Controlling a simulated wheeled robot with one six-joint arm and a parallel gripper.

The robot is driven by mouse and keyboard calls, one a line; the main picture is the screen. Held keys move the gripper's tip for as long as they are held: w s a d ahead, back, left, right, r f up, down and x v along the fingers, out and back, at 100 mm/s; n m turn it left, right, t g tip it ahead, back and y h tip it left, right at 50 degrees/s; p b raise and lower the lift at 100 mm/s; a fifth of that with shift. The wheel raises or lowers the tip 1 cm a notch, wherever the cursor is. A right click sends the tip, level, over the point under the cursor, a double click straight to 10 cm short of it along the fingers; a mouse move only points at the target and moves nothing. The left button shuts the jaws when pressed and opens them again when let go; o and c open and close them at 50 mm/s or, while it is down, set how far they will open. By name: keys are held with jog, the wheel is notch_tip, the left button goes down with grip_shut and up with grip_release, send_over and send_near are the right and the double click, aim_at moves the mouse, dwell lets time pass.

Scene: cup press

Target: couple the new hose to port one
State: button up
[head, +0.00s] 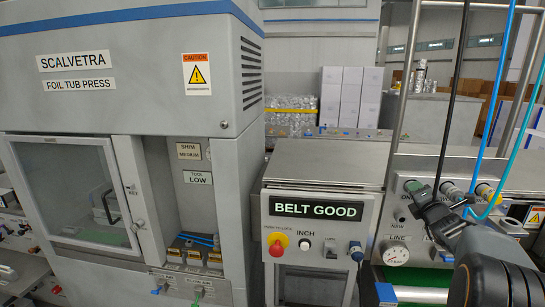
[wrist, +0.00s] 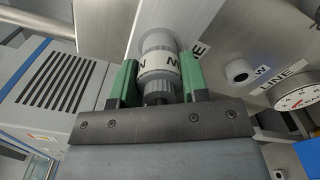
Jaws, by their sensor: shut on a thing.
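My gripper (head: 420,192) is at the left of the port panel on the right in the head view. In the wrist view its green fingers (wrist: 160,84) are shut on a grey hose coupling (wrist: 158,64) with a white lettered band, partly hidden by the fingers. The coupling's far end is up against port one (wrist: 158,20), beside a label ending in "NE". I cannot tell whether it is fully seated or locked. A black hose (head: 455,92) hangs from above down to my gripper. The stud by the NEW label (wrist: 238,71) is empty.
Blue (head: 498,90) and teal (head: 524,125) hoses run down to the panel's right side, close to my arm. A LINE gauge (head: 396,251) sits below the ports. The BELT GOOD panel (head: 318,211) and foil tub press (head: 120,75) stand to the left.

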jog(key=shift+r+m, duration=0.1)
jog(key=shift+m, duration=0.2)
jog(key=o, duration=1.2)
jog(key=shift+s+a+b, duration=0.15)
jog(key=shift+s+a, duration=0.05)
jog(key=shift+s, duration=1.25)
jog(key=shift+s+a+b, duration=0.2)
jog(key=shift+s, duration=1.3)
jog(key=shift+s+a+b, duration=0.15)
jog(key=shift+s+a, duration=0.05)
jog(key=shift+s, duration=1.25)
